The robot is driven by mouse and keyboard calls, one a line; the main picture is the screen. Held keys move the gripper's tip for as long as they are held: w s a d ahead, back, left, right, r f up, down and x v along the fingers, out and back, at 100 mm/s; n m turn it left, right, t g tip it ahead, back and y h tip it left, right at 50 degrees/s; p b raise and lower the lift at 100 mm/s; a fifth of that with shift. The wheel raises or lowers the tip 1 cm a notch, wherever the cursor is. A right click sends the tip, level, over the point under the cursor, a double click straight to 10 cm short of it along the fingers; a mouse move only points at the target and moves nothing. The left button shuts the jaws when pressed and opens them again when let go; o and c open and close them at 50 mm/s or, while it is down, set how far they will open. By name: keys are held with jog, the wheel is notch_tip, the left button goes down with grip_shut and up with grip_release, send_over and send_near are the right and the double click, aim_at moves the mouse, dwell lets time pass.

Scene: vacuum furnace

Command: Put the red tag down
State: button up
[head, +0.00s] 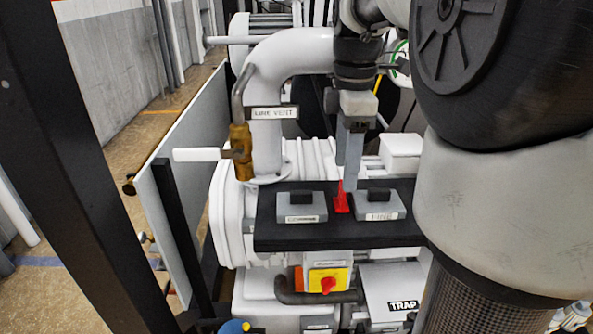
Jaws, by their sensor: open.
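The red tag (341,203) sits on the black shelf (300,238), between two grey blocks with black tops. My gripper (349,186) points down right above the tag, with its fingers close to the tag's upper end. The jaws are open. The near finger hides part of the space behind it, and I cannot tell whether a finger still touches the tag.
The left grey block (301,206) and right grey block (378,205) stand close on both sides. A white pipe with a "LINE VENT" label (274,113) and a brass valve (240,150) with a white lever rise at left. A red knob (327,284) is below.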

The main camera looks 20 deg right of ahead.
aim_at(342, 195)
jog(key=shift+s+a+f+b, duration=0.1)
jog(key=shift+f+b, duration=0.1)
jog(key=shift+f, duration=1.2)
jog(key=shift+a+f+b, duration=0.1)
jog(key=shift+f+b, duration=0.05)
jog(key=shift+f, duration=1.2)
jog(key=c, duration=1.2)
